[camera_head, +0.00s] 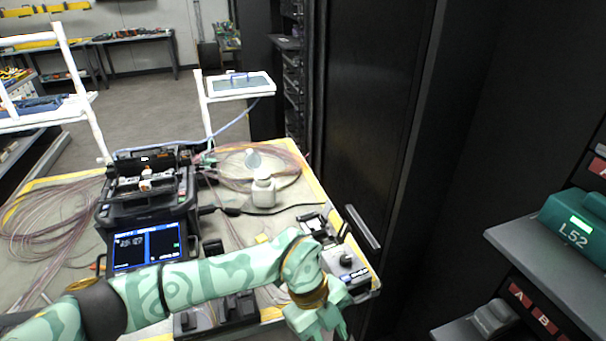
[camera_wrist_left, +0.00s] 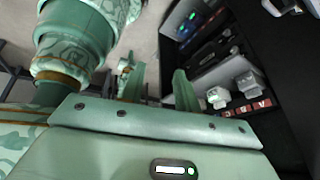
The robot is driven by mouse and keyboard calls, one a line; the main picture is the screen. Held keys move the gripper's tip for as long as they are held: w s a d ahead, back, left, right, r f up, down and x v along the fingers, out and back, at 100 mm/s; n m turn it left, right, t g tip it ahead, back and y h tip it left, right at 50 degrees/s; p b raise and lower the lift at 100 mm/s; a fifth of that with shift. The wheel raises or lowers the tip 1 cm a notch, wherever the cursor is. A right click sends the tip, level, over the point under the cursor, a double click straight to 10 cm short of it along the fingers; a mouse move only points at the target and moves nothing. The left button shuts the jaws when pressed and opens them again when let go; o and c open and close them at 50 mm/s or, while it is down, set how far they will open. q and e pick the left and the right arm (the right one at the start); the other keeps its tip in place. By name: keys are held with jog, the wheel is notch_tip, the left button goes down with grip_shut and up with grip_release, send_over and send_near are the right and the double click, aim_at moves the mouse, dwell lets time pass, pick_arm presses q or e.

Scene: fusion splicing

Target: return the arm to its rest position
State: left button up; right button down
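My left arm, green with a leaf pattern, comes in from the left in the head view and crosses in front of the splicer. Its left gripper (camera_head: 318,322) hangs fingers down at the bench's front right corner, beside a small grey device (camera_head: 346,262). In the left wrist view the two fingers of the left gripper (camera_wrist_left: 160,88) stand apart with nothing between them. My right gripper is not seen in the head view.
The fusion splicer (camera_head: 150,200) with a lit screen stands on the bench. A white dispenser bottle (camera_head: 263,190) and coiled fibres (camera_head: 50,215) lie around it. A dark rack (camera_head: 375,100) stands to the right.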

pick_arm(q)
jog(key=w+d+f+n+t+h, duration=0.4)
jog(key=n+h, duration=0.3)
jog(key=h, duration=0.4)
jog(key=s+a+f+n+t+y, duration=0.1)
jog(key=a+f+n+t+y, duration=0.25)
jog(key=a+f+n, duration=0.4)
jog(key=s+a+f+n+t+y, duration=0.25)
jog(key=a+f+n+t, duration=0.2)
jog(key=a+f, duration=0.55)
jog(key=s+a+f+n+g+y, duration=0.1)
jog(key=s+a+f+n+y, duration=0.15)
jog(key=s+a+f, duration=0.4)
jog(key=s+a+f+n+g+y, duration=0.2)
jog(key=s+a+f+y, duration=0.15)
jog(key=s+f, duration=0.6)
jog(key=s+a+f+g+y, duration=0.1)
jog(key=s+a, duration=0.1)
jog(key=s, duration=0.5)
jog(key=s+a+f+n+g+y, duration=0.1)
jog(key=s+a+g, duration=0.1)
jog(key=s, duration=0.5)
jog(key=s+a+f+g+y, duration=0.1)
jog(key=s+a+g, duration=0.1)
jog(key=s, duration=0.5)
jog(key=shift+a+f, duration=0.3)
jog(key=shift+f, duration=0.1)
jog(key=shift+s+n, duration=0.1)
jog(key=shift+n, duration=0.15)
